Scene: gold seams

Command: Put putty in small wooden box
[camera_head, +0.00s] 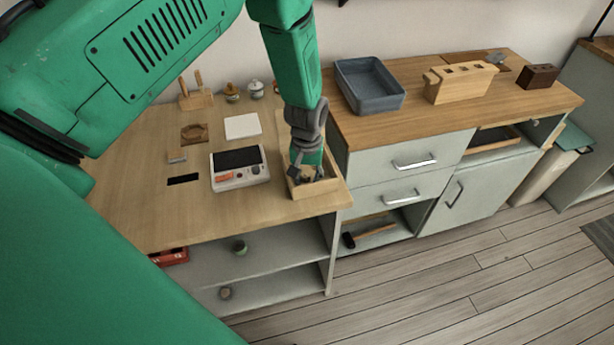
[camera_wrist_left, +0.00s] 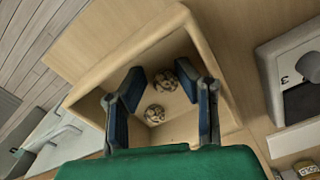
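The wooden box (camera_head: 318,190) is an open, light wood tray at the right front corner of the worktable. It also shows in the left wrist view (camera_wrist_left: 212,60), with its walls around my fingers. Two small mottled brown lumps (camera_wrist_left: 166,81) lie apart on its floor; I cannot tell for sure whether they are the putty. My left gripper (camera_head: 306,174) reaches down into the box. In the left wrist view its fingers (camera_wrist_left: 160,72) are spread wide, with the lumps between them in the picture and nothing held. My right gripper is not in view.
A blue-grey bin (camera_head: 369,86) and slotted wooden block (camera_head: 460,83) stand on the cabinet at right. A hammer (camera_head: 370,235) lies on a lower shelf.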

